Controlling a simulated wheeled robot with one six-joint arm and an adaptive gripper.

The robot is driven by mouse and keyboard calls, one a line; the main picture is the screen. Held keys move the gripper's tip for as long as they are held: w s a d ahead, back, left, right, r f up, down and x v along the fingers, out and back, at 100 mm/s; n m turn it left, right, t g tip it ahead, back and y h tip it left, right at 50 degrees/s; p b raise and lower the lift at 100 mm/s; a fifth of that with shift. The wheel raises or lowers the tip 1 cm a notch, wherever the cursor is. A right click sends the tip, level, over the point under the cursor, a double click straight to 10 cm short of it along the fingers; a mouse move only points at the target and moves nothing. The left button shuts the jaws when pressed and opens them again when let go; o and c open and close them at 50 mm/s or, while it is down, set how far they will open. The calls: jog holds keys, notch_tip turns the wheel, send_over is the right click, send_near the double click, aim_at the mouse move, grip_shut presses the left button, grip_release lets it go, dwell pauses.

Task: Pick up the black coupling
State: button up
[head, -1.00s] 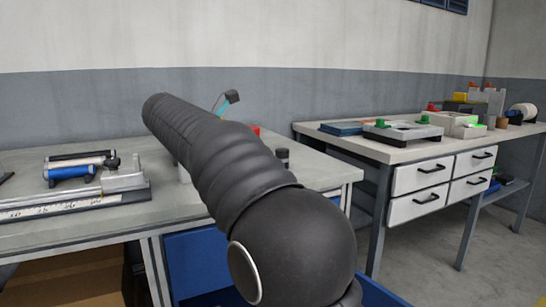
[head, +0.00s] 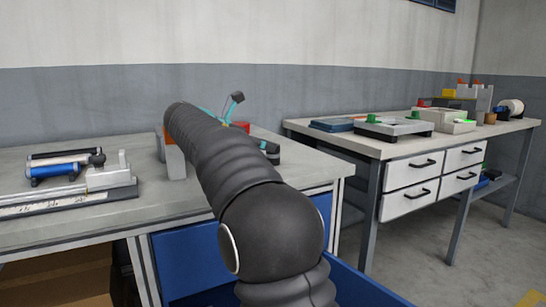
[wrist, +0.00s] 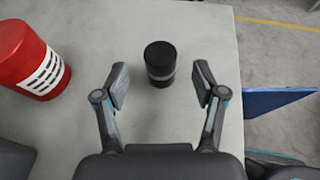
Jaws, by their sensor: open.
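The black coupling (wrist: 160,62) is a short dark cylinder with a grey band, standing on the grey worktop (wrist: 200,25) near its right edge in the wrist view. My gripper (wrist: 160,87) is open and empty, its two fingers apart on either side of the picture in front of the coupling. The coupling lies between and a little beyond the fingertips and looks untouched. In the head view, my arm covers much of that area; a dark piece of the coupling (head: 271,153) shows to the right of my arm.
A red can with a white label (wrist: 32,60) stands left of the coupling. A blue panel (wrist: 275,101) is beyond the worktop's right edge. In the head view, a rail with cylinders (head: 65,180) lies at left, and a second bench (head: 360,145) with parts stands at right.

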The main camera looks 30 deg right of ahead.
aim_at(273, 154)
jog(key=b+x, duration=0.1)
jog(key=x, duration=0.4)
jog(key=shift+f, duration=0.1)
grip_shut()
